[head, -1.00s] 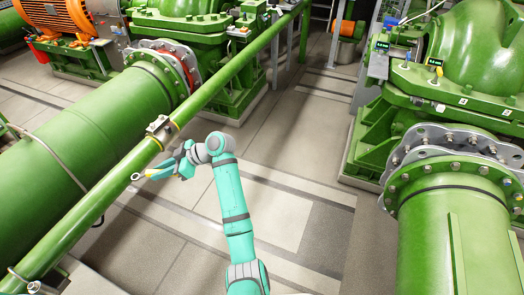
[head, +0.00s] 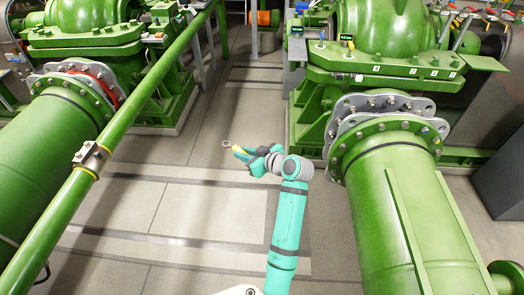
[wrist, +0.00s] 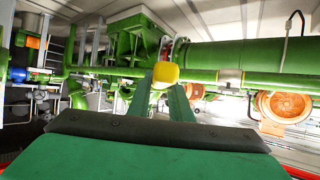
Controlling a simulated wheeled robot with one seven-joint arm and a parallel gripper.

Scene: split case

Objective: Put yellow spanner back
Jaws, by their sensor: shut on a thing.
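The yellow spanner (head: 239,151) is held in my gripper (head: 254,158), which is shut on it above the open floor. Its grey ring end (head: 227,144) points out to the left in the head view. In the wrist view, the yellow end of the spanner (wrist: 165,73) shows between the tips of the two green fingers. The rest of it is hidden there. Where the spanner belongs cannot be told from these frames.
A thin green pipe (head: 130,106) with a grey clamp (head: 90,157) runs along the left. A large flanged pipe (head: 412,215) stands close on the right, below a green pump casing (head: 385,70). Small displays and coloured handles sit on it. The grey floor (head: 225,110) between is clear.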

